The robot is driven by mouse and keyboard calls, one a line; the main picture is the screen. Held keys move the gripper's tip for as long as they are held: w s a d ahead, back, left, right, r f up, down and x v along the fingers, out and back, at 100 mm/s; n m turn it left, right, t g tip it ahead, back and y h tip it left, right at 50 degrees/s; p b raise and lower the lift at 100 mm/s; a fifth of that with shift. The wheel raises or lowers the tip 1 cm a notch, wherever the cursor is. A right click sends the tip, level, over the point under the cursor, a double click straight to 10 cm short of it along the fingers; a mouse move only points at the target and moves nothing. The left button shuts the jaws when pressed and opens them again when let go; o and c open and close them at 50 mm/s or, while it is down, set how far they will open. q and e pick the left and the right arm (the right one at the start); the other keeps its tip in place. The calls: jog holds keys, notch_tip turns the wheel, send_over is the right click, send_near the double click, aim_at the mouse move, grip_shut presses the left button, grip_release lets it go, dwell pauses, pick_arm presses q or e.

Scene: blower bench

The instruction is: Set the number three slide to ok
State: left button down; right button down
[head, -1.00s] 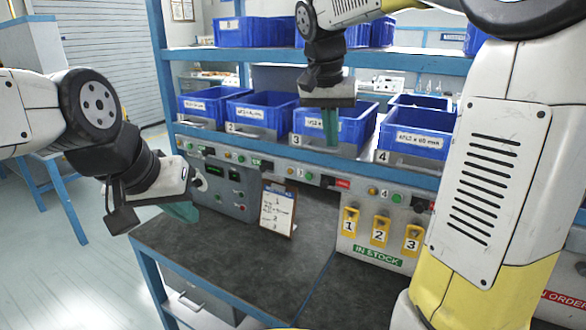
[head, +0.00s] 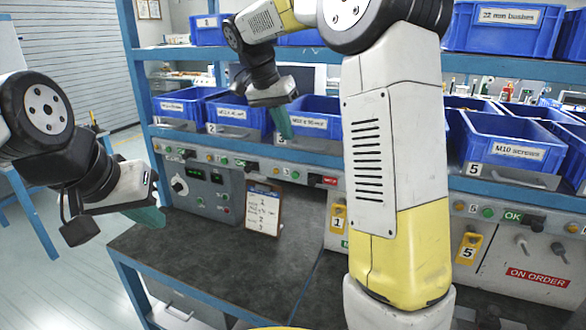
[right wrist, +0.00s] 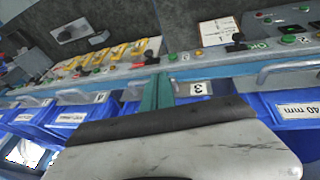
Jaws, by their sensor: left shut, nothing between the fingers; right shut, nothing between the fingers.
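The number three slide has a black knob (head: 313,178) on the control strip below bin 3. A red plate shows just right of the knob. The knob also shows in the right wrist view (right wrist: 151,58), where the scene appears upside down, with red on its left. My right gripper (head: 284,123) is shut and empty, in front of the left part of bin 3, above and apart from the slide. Its teal fingers (right wrist: 157,92) show in the right wrist view. My left gripper (head: 150,216) is shut and empty, left of the strip and apart from it.
The number two slide (head: 251,166) shows green OK left of its knob. Blue bins (head: 508,148) stand on the shelf above the strip. A clipboard (head: 263,210) leans at the panel. The dark benchtop (head: 200,252) is clear. My right arm hides part of the strip.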

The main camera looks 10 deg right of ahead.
send_near(313, 181)
notch_tip(313, 181, down, 5)
jog(key=w, duration=0.3)
jog(key=shift+s+d+f, duration=0.2)
jog(key=shift+d+f, duration=0.15)
jog(key=shift+d, duration=0.4)
jog(key=s+d, duration=0.1)
jog(key=d, duration=0.1)
jog(key=s+d, duration=0.1)
jog(key=d, duration=0.1)
jog(key=shift+s, duration=0.4)
jog(key=shift+r, duration=0.1)
